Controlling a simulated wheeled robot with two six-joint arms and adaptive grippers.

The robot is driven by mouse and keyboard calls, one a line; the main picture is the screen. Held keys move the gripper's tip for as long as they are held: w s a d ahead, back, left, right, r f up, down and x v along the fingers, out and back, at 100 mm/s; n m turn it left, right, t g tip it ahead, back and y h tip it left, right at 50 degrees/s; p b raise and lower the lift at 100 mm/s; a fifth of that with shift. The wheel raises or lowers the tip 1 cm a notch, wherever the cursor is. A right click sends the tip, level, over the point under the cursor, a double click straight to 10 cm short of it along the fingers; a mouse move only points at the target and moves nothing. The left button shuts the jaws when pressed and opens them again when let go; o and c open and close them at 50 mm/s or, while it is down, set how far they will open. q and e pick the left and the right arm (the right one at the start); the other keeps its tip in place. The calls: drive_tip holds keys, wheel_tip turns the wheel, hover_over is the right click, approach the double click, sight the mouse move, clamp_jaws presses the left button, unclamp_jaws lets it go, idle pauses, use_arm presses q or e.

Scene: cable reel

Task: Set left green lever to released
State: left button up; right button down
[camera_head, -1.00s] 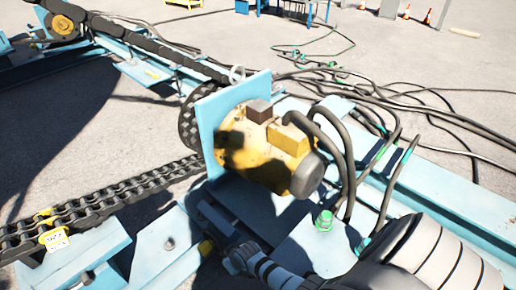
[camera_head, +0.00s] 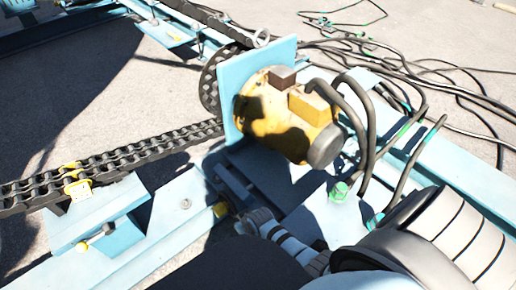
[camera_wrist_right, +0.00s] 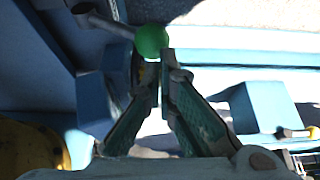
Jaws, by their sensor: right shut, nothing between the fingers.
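The green ball knob (camera_wrist_right: 151,40) of a lever shows in the right wrist view, at the end of a grey rod (camera_wrist_right: 108,24) that comes in from the upper left. My right gripper (camera_wrist_right: 158,68) is shut and empty. Its fingertips are right at the lower side of the knob in the picture; I cannot tell whether they touch it. In the head view my right arm reaches in from the lower right, and its gripper (camera_head: 236,205) is low beside the blue frame below the yellow motor. I cannot make out the green knob there. My left gripper is not in view.
The yellow motor (camera_head: 285,118) sits against a blue plate (camera_head: 243,80), with thick black cables (camera_head: 366,120) looping from it. A heavy chain (camera_head: 120,160) runs left along the blue frame (camera_head: 160,232). Loose cables lie on the ground at the upper right.

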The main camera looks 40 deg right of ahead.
drive_tip(key=v, duration=1)
drive_tip(key=shift+r, duration=0.15)
